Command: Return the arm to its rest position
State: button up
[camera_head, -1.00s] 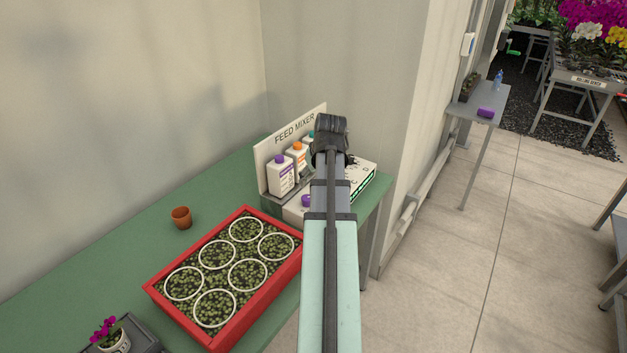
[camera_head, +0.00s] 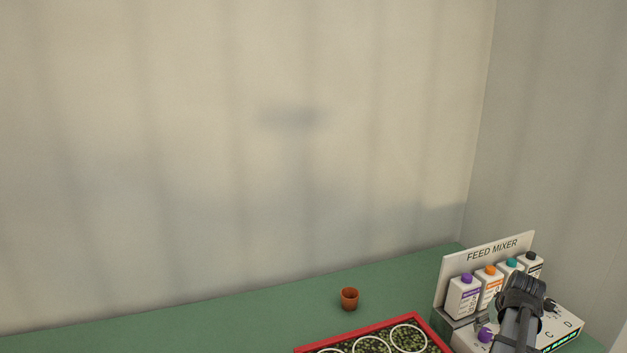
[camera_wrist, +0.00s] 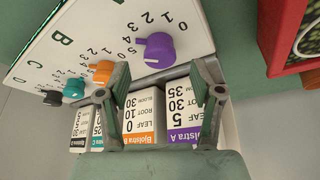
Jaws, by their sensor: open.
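My arm's dark wrist end (camera_head: 521,300) shows at the lower right of the head view, in front of the feed mixer. The fingers are not clear there. In the wrist view my gripper (camera_wrist: 162,78) is open, its two fingers apart with nothing held between them. Beyond the fingers are the mixer's white dial panel (camera_wrist: 95,35), a purple knob (camera_wrist: 159,50), an orange knob (camera_wrist: 102,72) and labelled bottles (camera_wrist: 180,120). I cannot tell how far the fingers are from them.
The feed mixer sign (camera_head: 492,250) stands in the corner on the green bench (camera_head: 230,306). A small terracotta pot (camera_head: 349,299) stands on the bench. A red-rimmed tray (camera_head: 330,340) is cut off at the bottom. Walls close in behind and at the right.

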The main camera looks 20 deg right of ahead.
aim_at(486, 332)
jog(key=shift+x, duration=1.5)
